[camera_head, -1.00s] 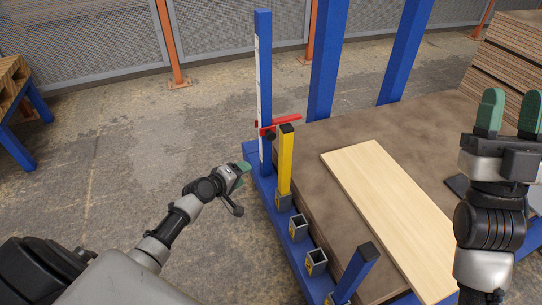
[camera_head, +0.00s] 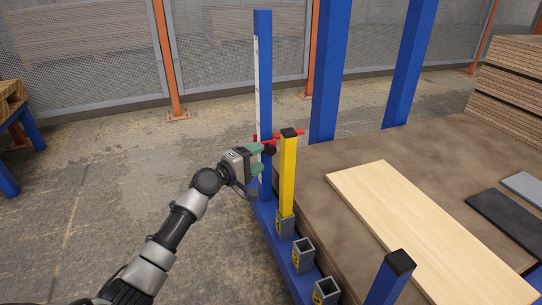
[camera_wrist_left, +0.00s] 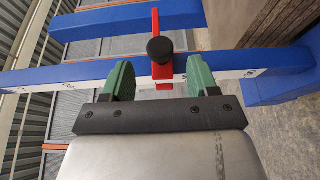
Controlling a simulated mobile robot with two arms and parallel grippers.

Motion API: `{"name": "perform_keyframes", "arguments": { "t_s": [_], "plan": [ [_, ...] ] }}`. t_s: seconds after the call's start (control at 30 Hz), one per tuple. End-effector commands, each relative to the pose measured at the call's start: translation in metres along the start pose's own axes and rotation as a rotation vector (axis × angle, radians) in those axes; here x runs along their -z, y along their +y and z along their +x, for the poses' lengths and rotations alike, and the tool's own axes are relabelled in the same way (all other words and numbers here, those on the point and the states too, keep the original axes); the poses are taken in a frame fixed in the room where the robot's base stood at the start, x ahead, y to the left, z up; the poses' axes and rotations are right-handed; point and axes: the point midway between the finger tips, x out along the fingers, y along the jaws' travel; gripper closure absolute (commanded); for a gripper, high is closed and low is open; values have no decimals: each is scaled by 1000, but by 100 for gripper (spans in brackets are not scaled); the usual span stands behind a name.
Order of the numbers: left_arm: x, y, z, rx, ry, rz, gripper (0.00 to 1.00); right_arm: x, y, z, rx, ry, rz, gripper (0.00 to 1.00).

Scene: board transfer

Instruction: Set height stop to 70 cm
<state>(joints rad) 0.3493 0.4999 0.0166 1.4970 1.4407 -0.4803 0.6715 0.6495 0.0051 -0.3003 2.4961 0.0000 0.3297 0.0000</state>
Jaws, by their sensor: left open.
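The red height stop (camera_head: 295,136) with a black knob (camera_head: 270,150) sits on the blue post (camera_head: 263,60), which carries a white scale strip (camera_head: 258,75). My left gripper (camera_head: 259,158) is open at the post, its green fingertips close to the knob. In the left wrist view the knob (camera_wrist_left: 160,48) lies between the two spread fingers (camera_wrist_left: 161,65), a little beyond their tips, and neither finger visibly touches it. The red stop (camera_wrist_left: 162,71) crosses the post (camera_wrist_left: 280,57) there. The scale figures are too small to read. My right gripper is out of view.
A yellow post (camera_head: 288,175) stands in a socket just right of the stop. Empty sockets (camera_head: 303,258) line the blue frame. A light board (camera_head: 410,215) lies on the brown stack (camera_head: 420,150). The concrete floor at left is clear.

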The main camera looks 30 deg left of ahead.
Motion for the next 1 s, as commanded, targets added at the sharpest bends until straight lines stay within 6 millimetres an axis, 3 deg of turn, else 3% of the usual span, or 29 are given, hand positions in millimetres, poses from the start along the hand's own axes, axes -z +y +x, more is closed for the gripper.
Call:
{"name": "perform_keyframes", "arguments": {
  "t_s": [0.1,0.3,0.77,1.0],
  "plan": [
    [0,-3,22,-3,0,0,41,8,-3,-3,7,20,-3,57],
    [0,-2,48,-2,0,0,41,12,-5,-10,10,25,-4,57],
    [0,-1,58,1,0,1,41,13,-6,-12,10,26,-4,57],
    [0,-1,57,1,0,1,78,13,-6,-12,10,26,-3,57]
  ]
}}
